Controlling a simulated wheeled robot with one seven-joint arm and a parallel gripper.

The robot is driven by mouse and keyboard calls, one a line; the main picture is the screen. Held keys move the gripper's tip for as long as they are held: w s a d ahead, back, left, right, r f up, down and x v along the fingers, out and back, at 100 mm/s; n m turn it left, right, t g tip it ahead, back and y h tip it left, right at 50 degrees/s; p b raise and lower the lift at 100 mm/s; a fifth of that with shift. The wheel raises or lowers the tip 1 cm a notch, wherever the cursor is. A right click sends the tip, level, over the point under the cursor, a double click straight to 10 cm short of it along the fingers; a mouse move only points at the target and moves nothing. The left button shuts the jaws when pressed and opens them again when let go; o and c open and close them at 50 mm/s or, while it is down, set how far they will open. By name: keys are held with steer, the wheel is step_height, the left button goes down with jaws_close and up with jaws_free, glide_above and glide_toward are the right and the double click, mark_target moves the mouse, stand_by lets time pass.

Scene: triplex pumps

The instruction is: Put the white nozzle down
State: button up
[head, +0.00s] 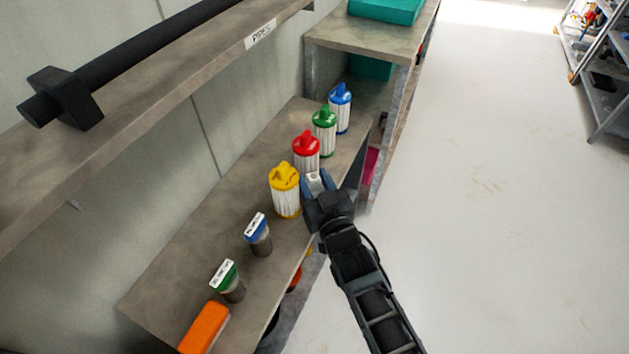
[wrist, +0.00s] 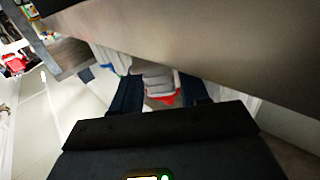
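The white nozzle (head: 314,181) is a small pale block between the fingers of my gripper (head: 317,184). My gripper is at the bench's right edge, beside the yellow-capped and red-capped filters. In the wrist view, the two dark fingers of my gripper (wrist: 158,92) stand on either side of the pale nozzle (wrist: 157,76). Its lower part is hidden, and I cannot see whether it touches the bench.
The bench (head: 180,262) holds yellow-capped (head: 285,190), red-capped (head: 306,151), green-capped (head: 325,128) and blue-capped (head: 340,107) filters. Blue-labelled (head: 258,235) and green-labelled (head: 227,281) cylinders and an orange block (head: 204,328) stand nearer.

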steer(key=shift+r, duration=0.15)
steer(key=shift+s+d+p, duration=0.15)
steer(key=shift+s+p, duration=0.1)
steer(key=shift+p, duration=0.05)
steer(key=p+v, duration=0.3)
steer(key=v, duration=0.8)
steer(key=shift+s, duration=0.25)
steer(key=shift+d, duration=0.1)
